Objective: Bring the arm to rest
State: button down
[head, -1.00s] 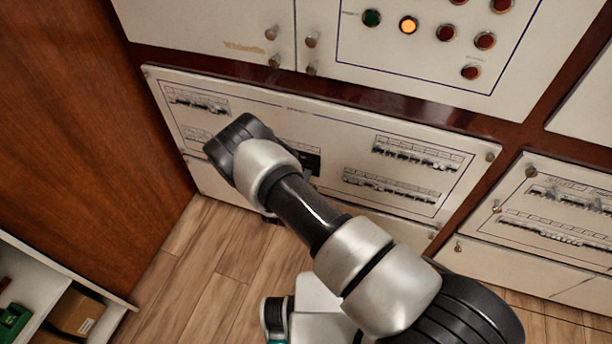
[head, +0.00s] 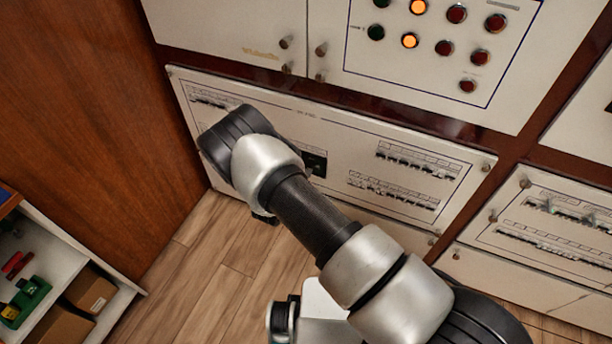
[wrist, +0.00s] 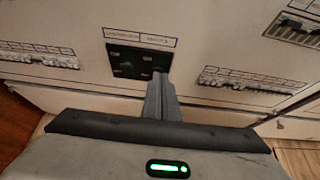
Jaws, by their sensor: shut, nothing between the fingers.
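My gripper (wrist: 162,90) is in the wrist view, its two grey fingers shut together with nothing between them. It points toward the white breaker panel, its tips in front of the lower right of a black switch plate (wrist: 125,60). I cannot tell whether the tips touch the plate. In the head view my arm reaches across the breaker panel (head: 330,140), its silver and black joints covering part of it. The gripper's fingers are hidden there behind the arm. Part of the black plate (head: 316,163) shows just right of the arm.
Breaker rows (head: 415,160) line the panel. Above is a cabinet with red, green and lit orange buttons (head: 410,41). A second breaker panel (head: 560,220) stands at right. A wooden side wall (head: 90,120) and a shelf with boxes (head: 90,290) are at left. The wooden floor (head: 215,260) looks clear.

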jog(key=w+d+r+m+g+h, duration=0.15)
jog(key=d+r+m, duration=0.25)
jog(key=r, duration=0.4)
jog(key=w+d+r+m+g+h, duration=0.15)
jog(key=d+r+m, duration=0.3)
jog(key=r, duration=0.45)
jog(key=s+d+r+m+g+h, duration=0.1)
jog(key=s+d+r+m, duration=0.25)
jog(key=d+r, duration=0.2)
jog(key=s+d+r+m+g, duration=0.2)
jog(key=d+r+m, duration=0.2)
jog(key=r, duration=0.3)
jog(key=s+d+r+m+g+y, duration=0.1)
jog(key=s+d+r+m, duration=0.25)
jog(key=s+r, duration=0.3)
jog(key=s+d+r+m+g+y, duration=0.1)
jog(key=s+d+r+m+y, duration=0.1)
jog(key=s+r+m, duration=0.4)
jog(key=s+a+r+m+t+y, duration=0.1)
jog(key=s+a+r+m+y, duration=0.15)
jog(key=s, duration=0.55)
jog(key=s+a+r+m+t+y, duration=0.1)
jog(key=s+r+m+y, duration=0.25)
jog(key=s, duration=0.45)
notch_tip(320, 180, up, 12)
jog(key=h+p, duration=0.1)
jog(key=p, duration=1.1)
jog(key=shift+a+m+p, duration=0.15)
jog(key=shift+m+p, duration=0.15)
jog(key=shift+m, duration=0.05)
